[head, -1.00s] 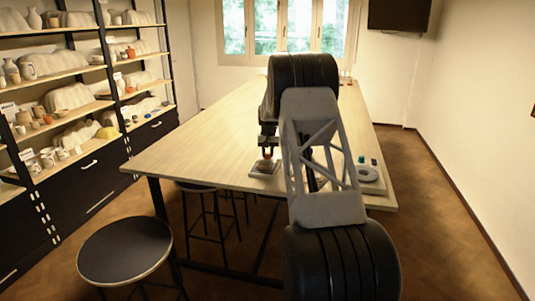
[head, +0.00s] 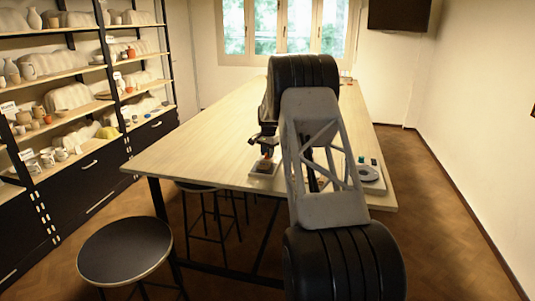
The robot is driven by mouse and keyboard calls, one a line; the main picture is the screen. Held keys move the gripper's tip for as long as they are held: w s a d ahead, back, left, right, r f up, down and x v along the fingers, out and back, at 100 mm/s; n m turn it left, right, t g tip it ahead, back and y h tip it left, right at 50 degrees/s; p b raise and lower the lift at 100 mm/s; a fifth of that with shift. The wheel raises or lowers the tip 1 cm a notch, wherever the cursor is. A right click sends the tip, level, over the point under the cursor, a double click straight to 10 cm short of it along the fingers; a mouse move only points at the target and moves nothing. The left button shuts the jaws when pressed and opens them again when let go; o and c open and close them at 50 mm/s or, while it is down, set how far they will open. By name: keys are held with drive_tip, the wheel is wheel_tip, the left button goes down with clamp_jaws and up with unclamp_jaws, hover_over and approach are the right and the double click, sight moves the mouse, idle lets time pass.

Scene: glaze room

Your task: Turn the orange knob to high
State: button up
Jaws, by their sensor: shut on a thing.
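The orange knob (head: 266,156) shows as a small orange spot between my gripper's fingers. It sits on a small pale panel (head: 262,170) near the front edge of the long wooden table. My gripper (head: 266,150) points down over the panel and is shut on the knob. The fingers look turned and hide much of the knob. The knob's pointer and any markings for high are too small to read.
A pale device with a round grey disc (head: 368,173) and a small green item (head: 361,160) lies on the table right of my arm. A black stool (head: 125,250) stands at the front left. Shelves of pottery line the left wall. The table's left part is clear.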

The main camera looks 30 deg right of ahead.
idle(0.4)
drive_tip(key=o, duration=0.9)
drive_tip(key=shift+s+r, duration=0.15)
drive_tip(key=shift+r, duration=3.75)
